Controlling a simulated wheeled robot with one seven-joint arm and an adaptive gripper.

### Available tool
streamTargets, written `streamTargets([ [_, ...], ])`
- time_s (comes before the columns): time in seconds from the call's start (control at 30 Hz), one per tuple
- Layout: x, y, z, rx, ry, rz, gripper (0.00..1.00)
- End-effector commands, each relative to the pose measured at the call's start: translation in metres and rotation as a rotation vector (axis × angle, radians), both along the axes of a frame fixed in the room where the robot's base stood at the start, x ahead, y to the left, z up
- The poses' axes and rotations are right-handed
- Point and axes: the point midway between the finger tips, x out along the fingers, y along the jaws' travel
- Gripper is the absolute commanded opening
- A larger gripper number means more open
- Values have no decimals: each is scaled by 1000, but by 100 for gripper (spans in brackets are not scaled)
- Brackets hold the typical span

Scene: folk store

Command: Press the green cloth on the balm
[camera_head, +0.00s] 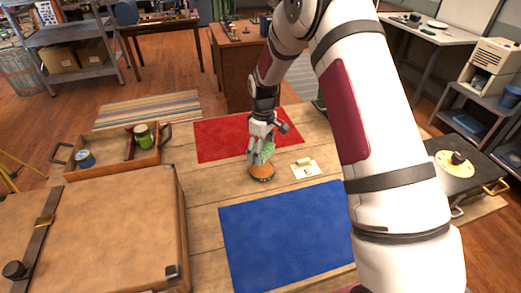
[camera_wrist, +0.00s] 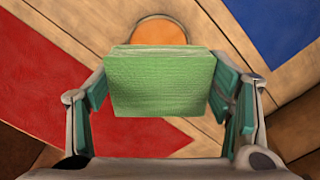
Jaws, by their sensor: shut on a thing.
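My gripper (camera_head: 262,150) points down over the wooden table, between the red cloth and the blue cloth. It is shut on a green cloth (camera_wrist: 160,85), a folded block held between the two fingers in the wrist view. The green cloth also shows in the head view (camera_head: 268,149). A round tin with an orange top, which looks like the balm (camera_head: 262,173), stands on the table directly below the cloth. In the wrist view the orange top (camera_wrist: 158,31) shows just beyond the cloth, which hides part of it. I cannot tell whether the cloth touches the balm.
A red cloth (camera_head: 222,143) lies behind and a blue cloth (camera_head: 285,240) in front. A small card (camera_head: 306,171) lies right of the tin. A wooden tray (camera_head: 105,165) with jars and a brown case (camera_head: 120,225) stand left. A black case (camera_head: 475,180) is at right.

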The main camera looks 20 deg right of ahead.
Motion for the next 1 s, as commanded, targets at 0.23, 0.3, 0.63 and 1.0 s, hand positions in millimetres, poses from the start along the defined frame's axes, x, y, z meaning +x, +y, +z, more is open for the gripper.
streamTargets([
  [0.23,1,0,-13,2,3,16,47],
  [0.3,2,0,-20,1,2,16,47],
  [0.63,2,1,-50,1,1,15,47],
  [1.0,2,1,-58,1,0,15,47],
])
